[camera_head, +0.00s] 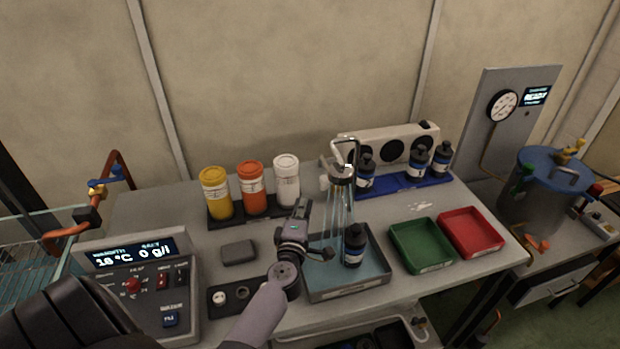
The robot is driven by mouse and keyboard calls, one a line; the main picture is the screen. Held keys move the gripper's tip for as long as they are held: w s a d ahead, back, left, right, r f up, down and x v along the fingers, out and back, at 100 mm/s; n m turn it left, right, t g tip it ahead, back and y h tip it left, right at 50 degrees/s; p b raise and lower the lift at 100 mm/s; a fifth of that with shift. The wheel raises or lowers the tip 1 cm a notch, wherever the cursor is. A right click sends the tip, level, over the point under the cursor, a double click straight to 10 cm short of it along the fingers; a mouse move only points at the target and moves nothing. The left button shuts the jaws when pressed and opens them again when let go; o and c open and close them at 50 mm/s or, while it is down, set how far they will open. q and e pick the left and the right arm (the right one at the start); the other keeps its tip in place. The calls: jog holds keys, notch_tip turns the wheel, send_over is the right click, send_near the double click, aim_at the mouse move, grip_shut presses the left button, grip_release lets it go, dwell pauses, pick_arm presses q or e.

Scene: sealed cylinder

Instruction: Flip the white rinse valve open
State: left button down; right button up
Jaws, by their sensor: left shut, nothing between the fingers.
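The rinse fixture (340,172) stands behind the grey tray (350,293), with a bent metal pipe on top. A small white part (348,167) on it may be the white rinse valve; its position is too small to tell. Thin pale vertical lines run down from the fixture toward the tray; I cannot tell whether they are water or rods. My left gripper (303,208) is shut and empty, left of the fixture and the tray's back-left corner, and appears apart from the valve. A dark bottle (354,245) stands upright in the tray. My right gripper is not in view.
Yellow (215,193), orange (252,188) and white (287,180) jars stand at the back left. Dark bottles stand on a blue rack (405,183). Green (421,245) and red (470,232) trays lie right. A control box (140,275) stands at front left.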

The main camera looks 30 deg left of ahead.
pick_arm(q)
jog(key=b+x, duration=0.1)
jog(key=x, duration=0.9)
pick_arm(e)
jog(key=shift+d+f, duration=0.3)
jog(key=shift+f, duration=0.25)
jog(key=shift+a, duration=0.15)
pick_arm(q)
jog(key=d+n+g+y, duration=0.1)
jog(key=y, duration=0.1)
jog(key=d+n+g+y, duration=0.1)
jog(key=n+y, duration=0.1)
jog(key=shift+s+d+g+b, duration=0.2)
jog(key=shift+s+g+b, duration=0.1)
jog(key=shift+s+g, duration=0.1)
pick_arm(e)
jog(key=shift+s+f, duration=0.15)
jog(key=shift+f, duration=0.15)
